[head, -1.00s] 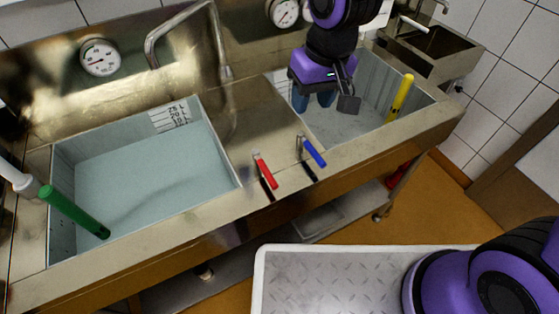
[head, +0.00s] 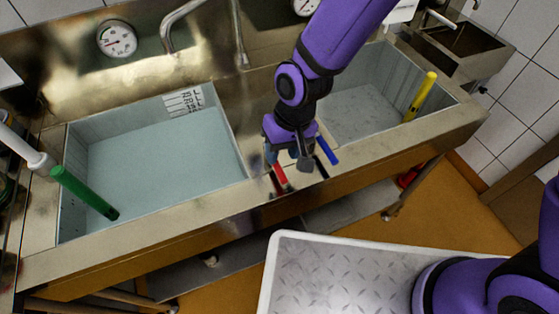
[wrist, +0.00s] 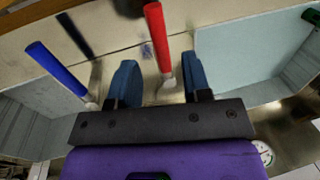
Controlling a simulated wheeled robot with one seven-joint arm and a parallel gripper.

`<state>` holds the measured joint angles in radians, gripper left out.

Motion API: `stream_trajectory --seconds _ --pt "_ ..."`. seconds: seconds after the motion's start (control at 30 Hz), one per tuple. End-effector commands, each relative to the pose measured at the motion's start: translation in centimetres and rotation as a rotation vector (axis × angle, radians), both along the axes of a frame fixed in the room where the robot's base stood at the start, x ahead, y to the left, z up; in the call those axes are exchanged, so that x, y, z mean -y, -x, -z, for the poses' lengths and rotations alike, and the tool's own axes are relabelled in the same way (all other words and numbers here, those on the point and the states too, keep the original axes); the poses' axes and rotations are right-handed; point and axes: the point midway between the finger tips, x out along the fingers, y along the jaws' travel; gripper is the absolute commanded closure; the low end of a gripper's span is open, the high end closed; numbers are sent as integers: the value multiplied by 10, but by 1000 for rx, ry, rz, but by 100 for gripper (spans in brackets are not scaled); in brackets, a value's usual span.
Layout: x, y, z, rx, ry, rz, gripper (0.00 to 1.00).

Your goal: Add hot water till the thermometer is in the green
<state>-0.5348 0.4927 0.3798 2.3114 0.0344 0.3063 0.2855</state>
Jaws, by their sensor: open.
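My gripper (head: 288,160) is open, pointing down over the counter between the two basins. The red lever (head: 279,177) is just under it; in the wrist view the red lever (wrist: 156,38) lies between the two blue fingers (wrist: 160,78), with no clear contact. The blue lever (head: 326,150) is just right of the gripper, outside the fingers; it also shows in the wrist view (wrist: 55,68). The left round dial (head: 117,38) is on the back panel; its needle and colours are too small to read. A second dial (head: 305,5) is cut off at the top. The left basin (head: 217,143) holds pale water (head: 150,165).
A green stick (head: 85,192) leans in the left basin and a yellow one (head: 420,95) in the right basin (head: 375,95). A bent metal tap (head: 168,28) rises behind the counter. A white tray (head: 330,270) is in front, with free floor between.

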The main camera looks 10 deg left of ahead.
Motion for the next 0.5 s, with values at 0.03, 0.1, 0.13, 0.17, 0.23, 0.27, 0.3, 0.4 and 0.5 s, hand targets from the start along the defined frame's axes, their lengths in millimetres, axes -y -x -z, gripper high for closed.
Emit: stream_trajectory --seconds 0.03,0.1,0.13,0.17,0.23,0.27,0.3,0.4,0.5 --pt "-1 2 9 -4 2 -3 56" --pt "-3 3 18 -2 1 -2 56" --pt "-3 3 22 -3 2 -2 56" --pt "-4 3 25 -2 1 -2 56" --pt "-5 4 31 -2 1 -1 56" --pt "-6 4 33 -2 1 -1 56" --pt "-6 4 36 -2 1 -1 56" --pt "-7 4 39 1 -1 -1 56" --pt "-7 4 41 1 -1 0 56"
